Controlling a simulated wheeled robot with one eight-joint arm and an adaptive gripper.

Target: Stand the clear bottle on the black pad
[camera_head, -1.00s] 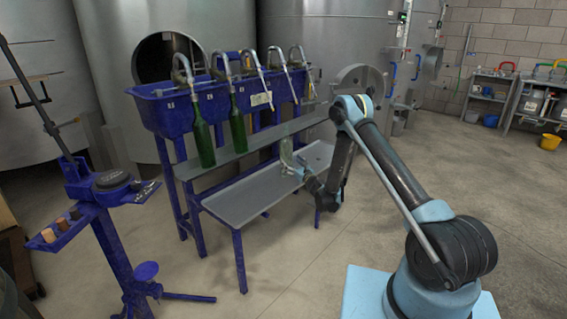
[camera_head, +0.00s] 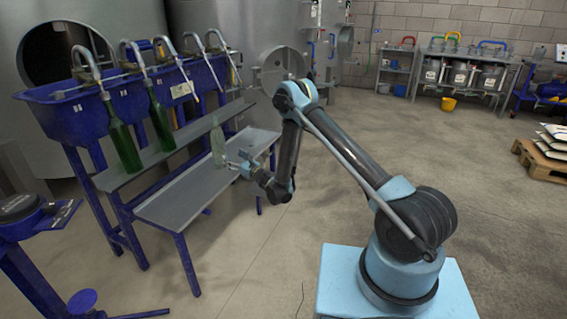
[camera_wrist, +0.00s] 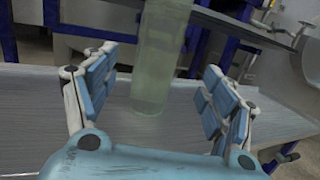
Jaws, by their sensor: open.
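The clear bottle (camera_head: 218,146) stands upright on the lower grey shelf of the blue filling bench, near its right end. My gripper (camera_head: 237,163) is open just to its right in the head view. In the wrist view the bottle (camera_wrist: 160,55) shows pale green and see-through, between the lines of the two spread fingers of my gripper (camera_wrist: 160,68) and apart from both. Its top is cut off there. A round black top (camera_head: 18,207), which looks like the black pad, is on the blue stand at the left edge of the head view.
The lower shelf (camera_head: 175,205) is otherwise bare. The blue stand's foot (camera_head: 82,300) is at lower left. Open floor (camera_head: 250,270) lies in front of the bench.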

